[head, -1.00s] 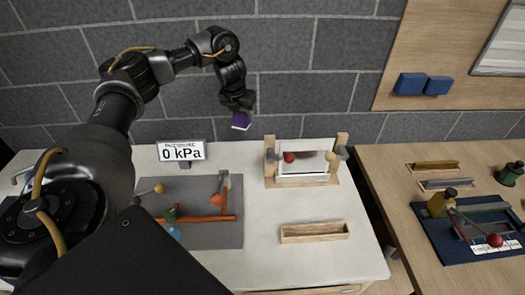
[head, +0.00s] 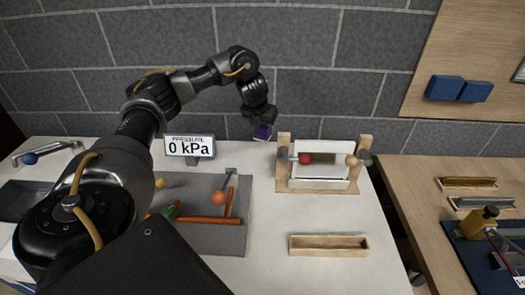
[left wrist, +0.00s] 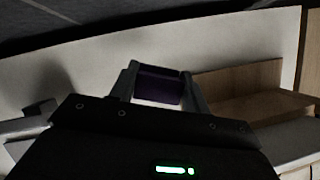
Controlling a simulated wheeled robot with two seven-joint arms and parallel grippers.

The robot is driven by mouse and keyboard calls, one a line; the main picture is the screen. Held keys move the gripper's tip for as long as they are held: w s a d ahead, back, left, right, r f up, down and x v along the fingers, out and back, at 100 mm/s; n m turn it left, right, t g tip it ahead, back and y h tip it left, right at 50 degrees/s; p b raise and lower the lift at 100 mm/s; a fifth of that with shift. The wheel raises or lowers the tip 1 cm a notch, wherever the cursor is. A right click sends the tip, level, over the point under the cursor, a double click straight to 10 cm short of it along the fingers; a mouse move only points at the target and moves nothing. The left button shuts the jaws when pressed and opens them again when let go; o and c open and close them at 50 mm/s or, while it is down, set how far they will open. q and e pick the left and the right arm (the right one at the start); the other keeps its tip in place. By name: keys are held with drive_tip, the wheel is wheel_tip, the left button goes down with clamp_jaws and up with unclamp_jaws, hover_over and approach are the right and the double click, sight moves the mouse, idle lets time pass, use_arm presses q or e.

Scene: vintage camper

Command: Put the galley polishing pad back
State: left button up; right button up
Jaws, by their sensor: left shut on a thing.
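The polishing pad (head: 262,132) is a small dark purple block. My left gripper (head: 260,122) is shut on it and holds it in the air, in front of the grey block wall and above the back of the white counter. In the left wrist view the pad (left wrist: 158,85) sits between the two fingers, with a paler strip along its lower edge. A shallow, empty wooden tray (head: 328,253) lies on the counter, to the right of and nearer than the pad. My right gripper is not in view.
A wooden stand (head: 283,155) with a white panel and a red knob (head: 305,158) stands right of the pad. A pressure sign (head: 190,147) reading 0 kPa stands left of it. A grey board (head: 210,240) with orange pipes lies in front. The counter around the tray is clear.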

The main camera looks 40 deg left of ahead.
sight(263, 137)
use_arm(q)
drive_tip(key=shift+r, duration=0.45)
drive_tip(key=shift+f, duration=0.2)
wheel_tip(263, 137, down, 5)
drive_tip(key=shift+f+b, duration=0.2)
drive_tip(key=shift+b, duration=0.25)
drive_tip(key=shift+f, duration=0.3)
drive_tip(key=shift+s+f+p, duration=0.1)
drive_tip(key=shift+f+p, duration=0.25)
drive_tip(key=shift+f, duration=0.2)
wheel_tip(263, 137, down, 2)
drive_tip(key=shift+f, duration=0.45)
drive_tip(key=shift+d+f, duration=0.1)
